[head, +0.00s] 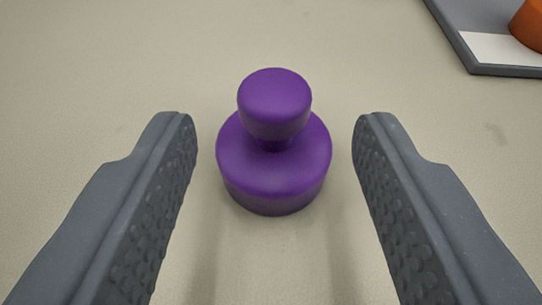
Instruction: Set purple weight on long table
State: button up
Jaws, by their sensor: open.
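The purple weight (272,172) stands upright on the pale cloth surface of the long table (110,60). It has a wide round base and a narrower knob on top. My gripper (276,135) is open, with one dark grey textured finger on the left of the weight and one on the right. There is a visible gap between the weight and each finger, so neither appears to touch it.
A grey tray (468,55) with a white patch lies at the top right, cut off by the picture's edge. Part of an orange object (530,24) shows on it. The cloth to the left and behind the weight is clear.

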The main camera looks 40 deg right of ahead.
jog(key=shift+v, duration=3.5)
jog(key=w+a+r+n+t+y, duration=0.1)
jog(key=w+a+r+y, duration=0.2)
jog(key=r, duration=0.5)
jog(key=w+a+r+n+t+y, duration=0.1)
jog(key=w+a+r+y, duration=0.2)
jog(key=r, duration=0.5)
notch_tip(320, 180, up, 15)
jog(key=s+a+n+t+y, duration=0.1)
jog(key=s+n+t+y, duration=0.1)
jog(key=y, duration=0.2)
jog(key=s+d+r+n+h, duration=0.1)
jog(key=s+d+r, duration=0.5)
jog(key=s+r, duration=0.4)
jog(key=s+d+r+n, duration=0.2)
jog(key=s+d+r, duration=0.4)
jog(key=s+r, duration=0.3)
notch_tip(320, 180, up, 3)
jog(key=shift+s+d+r+h, duration=0.15)
jog(key=shift+s+r+h, duration=0.05)
jog(key=shift+s+h, duration=0.2)
